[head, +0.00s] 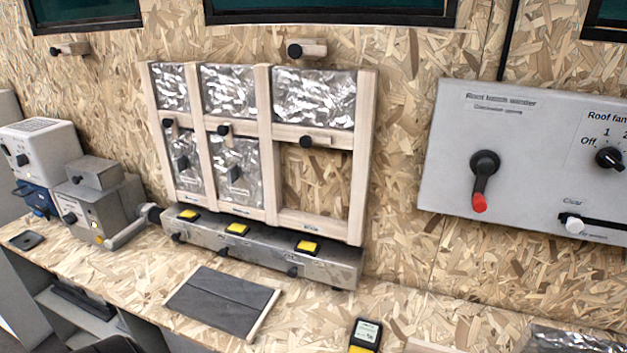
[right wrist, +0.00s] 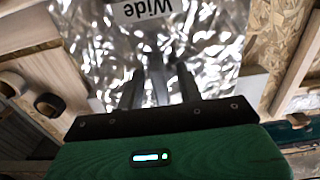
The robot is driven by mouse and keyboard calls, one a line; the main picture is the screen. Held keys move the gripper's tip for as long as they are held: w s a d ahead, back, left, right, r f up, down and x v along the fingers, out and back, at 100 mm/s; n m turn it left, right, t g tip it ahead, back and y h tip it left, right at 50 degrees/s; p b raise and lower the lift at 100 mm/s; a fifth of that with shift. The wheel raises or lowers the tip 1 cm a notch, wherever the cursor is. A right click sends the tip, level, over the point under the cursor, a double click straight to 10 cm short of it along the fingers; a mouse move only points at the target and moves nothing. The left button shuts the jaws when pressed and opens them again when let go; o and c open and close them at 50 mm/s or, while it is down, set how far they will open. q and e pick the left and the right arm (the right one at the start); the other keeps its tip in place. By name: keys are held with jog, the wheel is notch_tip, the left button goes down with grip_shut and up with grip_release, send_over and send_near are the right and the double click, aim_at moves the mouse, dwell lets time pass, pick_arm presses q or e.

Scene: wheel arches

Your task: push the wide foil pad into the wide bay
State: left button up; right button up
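A foil pad (right wrist: 190,30) marked "Wide", its label upside down, fills the upper middle of the right wrist view. A dark grip (right wrist: 157,75) stands out from its face. My right gripper (right wrist: 160,90) has one finger on each side of this grip, with foil showing between, so it looks open. The head view shows a shiny foil pad (head: 568,341) cut off at the bottom right edge. The wide bay (head: 318,182), lower right in the wooden frame (head: 359,160), is empty, with bare board behind. My left gripper is not in view.
Foil pads (head: 314,97) fill the other bays. Turn buttons (head: 306,141) sit on the frame's rails. A metal rail (head: 330,268) with yellow switches runs below. A dark mat (head: 222,302) and a yellow meter (head: 366,336) lie on the bench. A control panel (head: 540,150) is on the right wall.

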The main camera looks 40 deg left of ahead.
grip_shut()
notch_tip(320, 180, up, 5)
jog(key=p, duration=0.5)
jog(key=shift+r, duration=0.1)
jog(key=s+d+r+p, duration=0.2)
jog(key=s+p, duration=0.2)
jog(key=s, duration=0.2)
jog(key=shift+s+d+r, duration=0.2)
jog(key=shift+s+r, duration=0.15)
jog(key=shift+r, duration=0.05)
